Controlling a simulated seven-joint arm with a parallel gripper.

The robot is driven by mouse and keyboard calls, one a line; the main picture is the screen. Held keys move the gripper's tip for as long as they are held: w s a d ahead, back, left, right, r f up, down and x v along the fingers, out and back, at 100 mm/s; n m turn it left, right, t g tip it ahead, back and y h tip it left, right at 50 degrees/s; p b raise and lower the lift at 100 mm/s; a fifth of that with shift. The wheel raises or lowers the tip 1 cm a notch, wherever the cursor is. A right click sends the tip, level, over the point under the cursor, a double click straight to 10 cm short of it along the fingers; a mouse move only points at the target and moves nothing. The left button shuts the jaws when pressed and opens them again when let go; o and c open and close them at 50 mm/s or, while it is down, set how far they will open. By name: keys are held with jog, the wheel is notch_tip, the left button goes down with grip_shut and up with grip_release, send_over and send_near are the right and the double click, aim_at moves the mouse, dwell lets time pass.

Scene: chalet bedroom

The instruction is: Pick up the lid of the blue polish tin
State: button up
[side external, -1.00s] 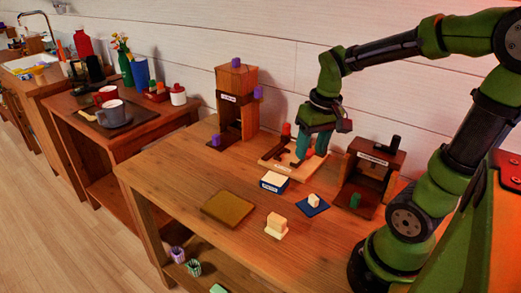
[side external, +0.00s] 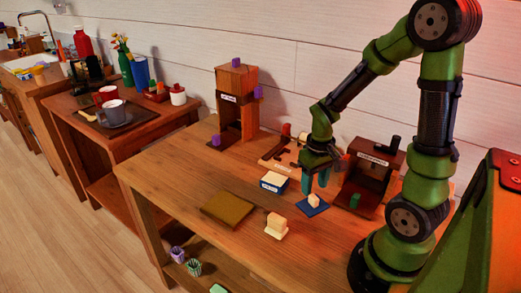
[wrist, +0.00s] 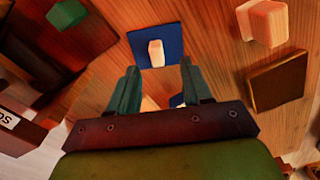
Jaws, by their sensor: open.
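The lid (side external: 318,211) is a flat blue square with a cream knob, lying on the table. It also shows at the top middle of the wrist view (wrist: 175,40), knob up. The blue tin (side external: 272,187), with a white label on its front and a pale top, stands just left of the lid. In the wrist view the tin (wrist: 177,100) is mostly hidden behind my gripper. My gripper (side external: 315,186) points down, open and empty, just above and behind the lid. In the wrist view the fingers (wrist: 159,70) are spread, with the knob beyond their tips.
A dark wooden box (side external: 378,165) with a green block (side external: 355,200) stands right of the lid. A cream block (side external: 275,228) and an olive square board (side external: 228,207) lie to the front left. A wooden stand (side external: 237,85) with purple knobs and a low wooden tray (side external: 268,158) stand behind.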

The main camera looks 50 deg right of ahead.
aim_at(314, 197)
notch_tip(314, 197, down, 5)
jog(key=shift+s+d+r, duration=0.1)
jog(key=shift+s+d, duration=0.05)
grip_shut()
